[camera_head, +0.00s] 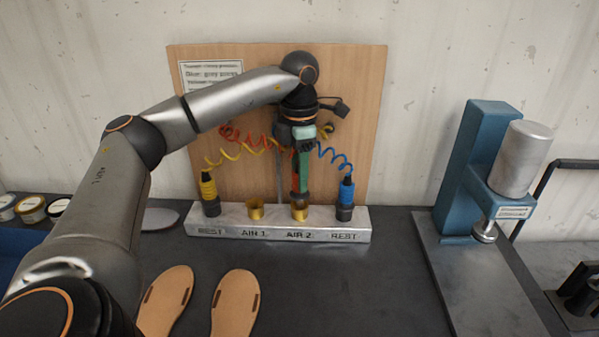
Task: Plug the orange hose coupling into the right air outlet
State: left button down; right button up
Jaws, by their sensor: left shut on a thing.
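My left gripper (303,168) points down above the right air outlet (300,212), a brass cup marked AIR 2, and is shut on the orange hose coupling (296,180). The fingers hide much of the coupling. Its dark lower end is at the mouth of the brass cup; I cannot tell whether it is seated inside or just above. An orange-red coiled hose (230,134) runs from the left behind the gripper. The brass cup marked AIR 1 (254,209) is empty. My right gripper is not in view.
The outlets sit on a metal rail (278,233). A yellow coupling (209,190) and a blue coupling (346,190) stand in the rest spots at its ends. A wooden board (360,90) is behind. Two soles (235,303) lie in front; a blue press (478,150) stands right.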

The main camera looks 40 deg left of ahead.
pick_arm(q)
jog(key=shift+f+b, duration=0.6)
jog(key=shift+f, duration=0.6)
jog(key=shift+c, duration=2)
grip_release()
